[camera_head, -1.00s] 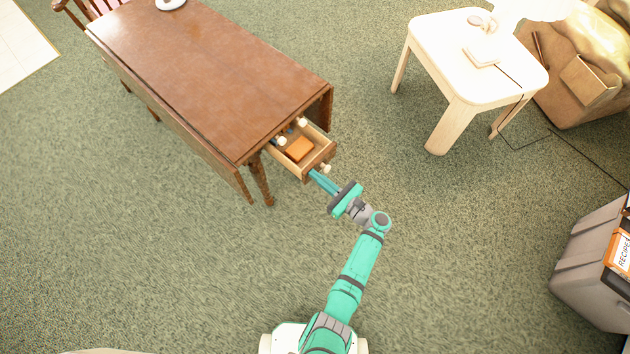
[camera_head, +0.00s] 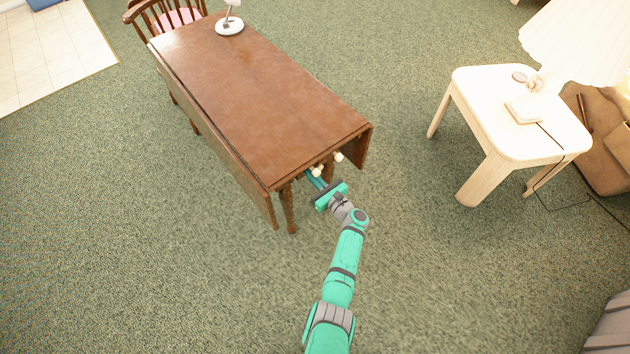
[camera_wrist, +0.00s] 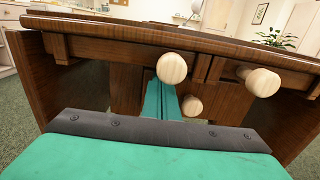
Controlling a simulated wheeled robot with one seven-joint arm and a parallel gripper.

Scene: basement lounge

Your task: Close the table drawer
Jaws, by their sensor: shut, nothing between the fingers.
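The brown wooden table (camera_head: 262,88) has drop leaves and pale round knobs at its near end. The drawer's open box no longer shows in the head view. In the wrist view, a lower pale knob (camera_wrist: 191,105) sits on a brown front (camera_wrist: 212,104) beneath two larger upper knobs (camera_wrist: 172,68). My gripper (camera_head: 312,176) is shut and empty, its teal fingers pointing in under the table's end. The fingers (camera_wrist: 161,100) reach past the left upper knob, beside the lower one. Whether the tips touch the drawer front is hidden.
A pale side table (camera_head: 510,95) with a lamp (camera_head: 580,40) stands to the right. A wooden chair (camera_head: 165,18) stands at the table's far end. A table leg (camera_head: 288,208) is just left of my gripper. Open carpet surrounds my arm.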

